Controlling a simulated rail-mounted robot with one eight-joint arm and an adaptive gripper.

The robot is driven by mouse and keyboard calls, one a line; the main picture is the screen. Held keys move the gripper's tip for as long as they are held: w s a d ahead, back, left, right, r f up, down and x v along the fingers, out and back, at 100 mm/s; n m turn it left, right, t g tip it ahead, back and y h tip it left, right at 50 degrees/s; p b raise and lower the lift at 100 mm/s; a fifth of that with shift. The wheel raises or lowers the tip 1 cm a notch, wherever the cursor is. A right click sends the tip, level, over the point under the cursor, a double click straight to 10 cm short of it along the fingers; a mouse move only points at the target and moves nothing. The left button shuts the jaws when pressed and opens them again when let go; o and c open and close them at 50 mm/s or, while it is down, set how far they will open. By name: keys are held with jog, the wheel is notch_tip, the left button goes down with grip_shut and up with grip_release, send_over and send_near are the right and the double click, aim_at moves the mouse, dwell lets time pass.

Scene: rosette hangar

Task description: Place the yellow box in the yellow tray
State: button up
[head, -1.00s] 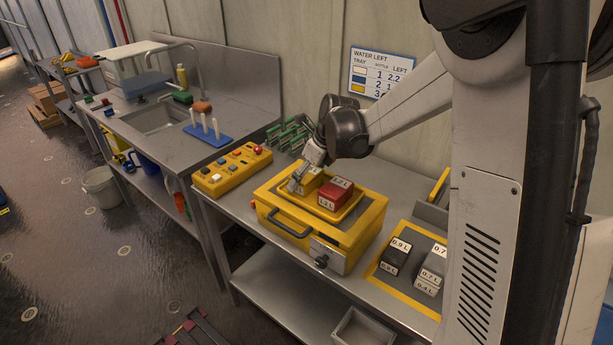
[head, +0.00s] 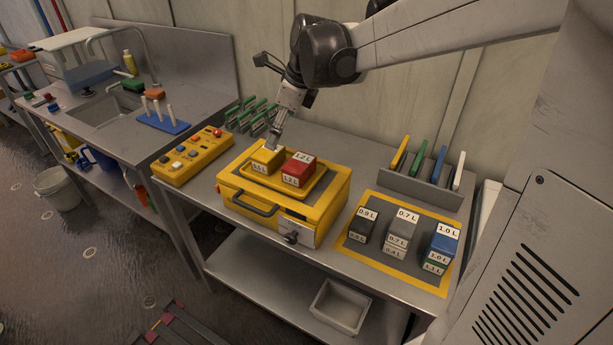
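The yellow box (head: 266,161), with a white label on its front, sits at the left end of the yellow tray (head: 286,194). A red box labelled 1.2 L (head: 297,170) stands beside it to the right in the same tray. The tray rests on top of a yellow case with a black handle. My gripper (head: 273,143) points down at the back upper edge of the yellow box. Its fingertips are small and partly hidden, so I cannot tell whether they touch or grip the box.
A yellow-bordered mat (head: 350,246) holds black, grey and blue labelled boxes at right. Behind it, a rack (head: 420,188) holds upright coloured panels. A yellow button panel (head: 193,155) and green-edged rack (head: 250,116) stand left of the case. A bin (head: 340,306) sits on the lower shelf.

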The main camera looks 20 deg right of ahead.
jog(key=s+a+n+t+h, duration=0.2)
jog(key=s+n+t, duration=0.1)
jog(key=s+n, duration=2.2)
jog(key=shift+s+f+n, duration=0.4)
jog(key=shift+s+f, duration=0.05)
jog(key=shift+s, duration=0.05)
jog(key=shift+a+f, duration=0.1)
jog(key=shift+f, duration=0.05)
